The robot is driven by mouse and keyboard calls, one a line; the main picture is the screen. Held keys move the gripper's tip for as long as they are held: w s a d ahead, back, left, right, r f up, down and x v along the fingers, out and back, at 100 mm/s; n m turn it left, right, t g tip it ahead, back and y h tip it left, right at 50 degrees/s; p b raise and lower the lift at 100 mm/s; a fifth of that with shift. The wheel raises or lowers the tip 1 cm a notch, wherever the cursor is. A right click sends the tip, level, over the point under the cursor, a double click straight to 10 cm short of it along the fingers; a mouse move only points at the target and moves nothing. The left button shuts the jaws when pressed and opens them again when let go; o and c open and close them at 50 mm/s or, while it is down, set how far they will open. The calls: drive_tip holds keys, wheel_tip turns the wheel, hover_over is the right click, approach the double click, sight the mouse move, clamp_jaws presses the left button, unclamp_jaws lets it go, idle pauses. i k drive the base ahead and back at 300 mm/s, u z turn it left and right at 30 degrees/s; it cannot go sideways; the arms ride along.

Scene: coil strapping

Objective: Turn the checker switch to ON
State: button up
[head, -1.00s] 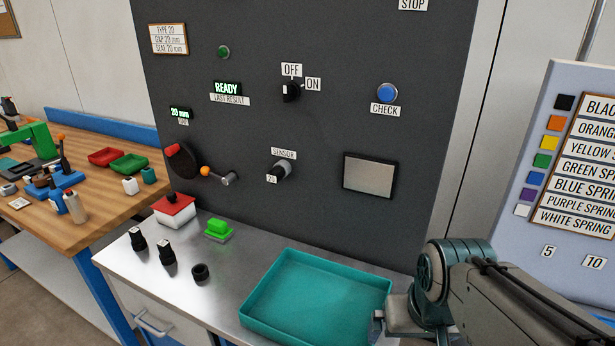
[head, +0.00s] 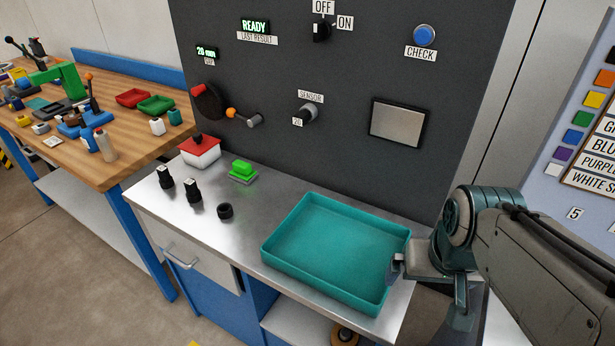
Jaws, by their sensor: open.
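The checker switch (head: 322,31) is a black knob high on the dark panel (head: 345,75) in the head view. The OFF label (head: 324,7) is above it and the ON label (head: 345,22) is to its right. The knob appears to point up toward OFF, though it is small in the picture. My gripper (head: 396,266) is at the right edge of the teal tray, well below and right of the switch. It is open and I see nothing held in it; its fingers are partly hidden.
The teal tray (head: 285,262) takes up the right of the metal counter. A sensor knob (head: 308,113), blue CHECK button (head: 424,35) and orange-tipped lever (head: 243,116) project from the panel.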

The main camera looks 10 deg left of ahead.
sight(322, 29)
drive_tip(key=z, duration=0.6)
drive_tip(key=k, duration=1)
drive_tip(key=u, duration=0.65)
drive_tip(key=i, duration=0.95)
drive_tip(key=z, duration=0.05)
